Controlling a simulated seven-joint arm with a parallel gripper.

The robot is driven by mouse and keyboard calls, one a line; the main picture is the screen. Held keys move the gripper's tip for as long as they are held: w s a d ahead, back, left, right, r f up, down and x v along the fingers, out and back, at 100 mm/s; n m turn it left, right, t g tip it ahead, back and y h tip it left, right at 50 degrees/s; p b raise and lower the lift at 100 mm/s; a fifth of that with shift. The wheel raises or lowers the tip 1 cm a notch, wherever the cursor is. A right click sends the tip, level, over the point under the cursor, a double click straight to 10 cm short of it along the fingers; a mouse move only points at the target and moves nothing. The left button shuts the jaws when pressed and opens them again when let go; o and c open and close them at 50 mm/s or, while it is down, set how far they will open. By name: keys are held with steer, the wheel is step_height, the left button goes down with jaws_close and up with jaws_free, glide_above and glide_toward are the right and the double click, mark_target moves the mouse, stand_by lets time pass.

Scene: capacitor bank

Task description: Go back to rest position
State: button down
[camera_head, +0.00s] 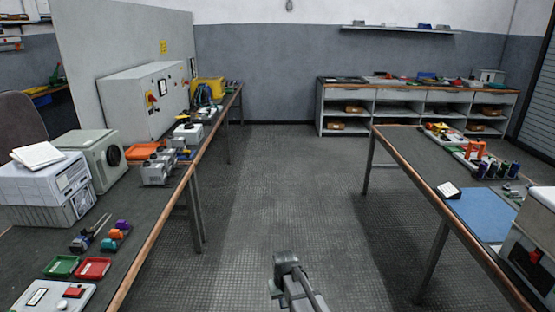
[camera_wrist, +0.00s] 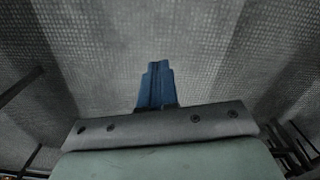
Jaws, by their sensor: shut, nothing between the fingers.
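My gripper (camera_wrist: 157,70) shows in the wrist view with its two blue fingers together and nothing between them. It points at the bare grey floor. In the head view, a part of my arm shows at the bottom middle, over the floor between the two workbenches, and the fingers cannot be made out there. My gripper touches nothing that I can see.
A left workbench (camera_head: 142,243) carries boxes, small trays and devices. A right workbench (camera_head: 397,145) carries a blue mat (camera_head: 480,213) and several capacitors. A shelf unit (camera_head: 343,94) stands at the back. The floor (camera_head: 278,180) between the benches is clear.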

steer(key=s+d+f+m, duration=0.2)
steer(key=s+d+m, duration=0.1)
steer(key=s+d, duration=1)
steer(key=s+d+f+g, duration=0.1)
steer(key=s+f+g, duration=0.2)
steer(key=s+f, duration=0.7)
steer(key=s+d+f+g, duration=0.1)
steer(key=s+f+g, duration=0.2)
steer(key=s+f, duration=0.7)
steer(key=s, duration=0.7)
steer(key=shift+s+f+g, duration=0.2)
steer(key=shift+s+g, duration=0.1)
steer(key=shift+g, duration=0.1)
